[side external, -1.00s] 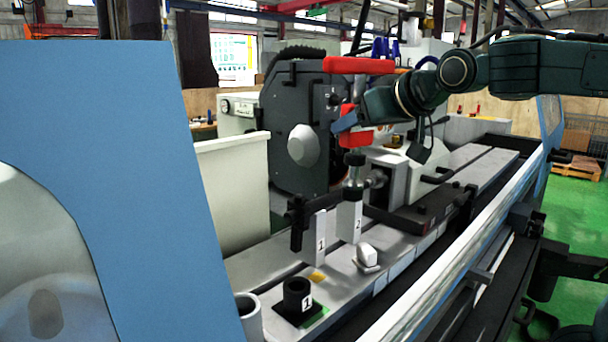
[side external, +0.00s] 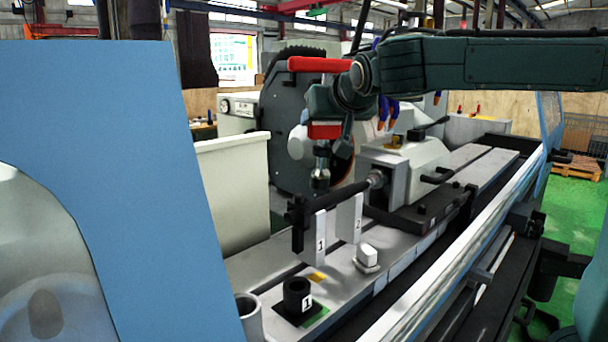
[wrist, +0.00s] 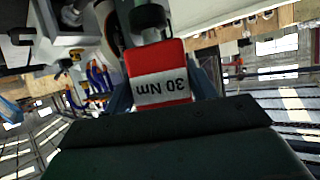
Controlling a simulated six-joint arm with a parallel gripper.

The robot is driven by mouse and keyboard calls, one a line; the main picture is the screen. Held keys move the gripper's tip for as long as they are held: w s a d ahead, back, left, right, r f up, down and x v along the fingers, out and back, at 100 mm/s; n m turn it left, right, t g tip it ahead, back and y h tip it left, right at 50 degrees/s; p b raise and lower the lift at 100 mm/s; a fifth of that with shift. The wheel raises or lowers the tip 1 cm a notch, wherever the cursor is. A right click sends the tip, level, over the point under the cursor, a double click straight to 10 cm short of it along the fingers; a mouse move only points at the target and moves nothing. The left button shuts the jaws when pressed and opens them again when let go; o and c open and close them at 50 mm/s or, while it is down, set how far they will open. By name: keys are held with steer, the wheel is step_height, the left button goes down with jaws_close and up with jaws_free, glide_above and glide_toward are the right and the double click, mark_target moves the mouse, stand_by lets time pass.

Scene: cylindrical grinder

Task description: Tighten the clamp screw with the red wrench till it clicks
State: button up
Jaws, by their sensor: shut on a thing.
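The red wrench has a red crossbar handle (side external: 318,64), a red body and a metal shaft ending in a socket (side external: 320,182). It stands upright, socket down. In the wrist view its red body with a white "30 Nm" label (wrist: 161,88) sits between my fingers. My gripper (wrist: 160,82) is shut on this body; it also shows in the side view (side external: 326,120). The socket is close to the black clamp (side external: 297,215) and the dark bar, just right of the clamp in the picture. I cannot make out the clamp screw, nor whether the socket touches anything.
The grey tailstock (side external: 405,160) is to the right, the grinding wheel housing (side external: 285,105) behind.

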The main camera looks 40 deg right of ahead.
steer(key=shift+n+t+y, duration=0.4)
steer(key=shift+y, duration=0.1)
steer(key=shift+w+d+f, duration=0.1)
steer(key=shift+w+f, duration=0.05)
steer(key=shift+w, duration=0.7)
steer(key=shift+w+a+f, duration=0.1)
steer(key=shift+w+f, duration=0.1)
steer(key=shift+w, duration=0.7)
steer(key=shift+w+d+f, duration=0.1)
steer(key=shift+w+f, duration=0.05)
steer(key=shift+w, duration=0.7)
steer(key=shift+n+t+y, duration=0.3)
steer(key=shift+n+y, duration=0.2)
steer(key=shift+n, duration=0.1)
steer(key=shift+d+n+t+y, duration=0.1)
steer(key=shift+n+t+y, duration=0.3)
steer(key=shift+n+y, duration=2.3)
steer(key=shift+f, duration=0.35)
steer(key=shift+w+f, duration=0.15)
steer(key=shift+f, duration=0.85)
steer(key=shift+w+f, duration=0.1)
steer(key=shift+f, duration=0.9)
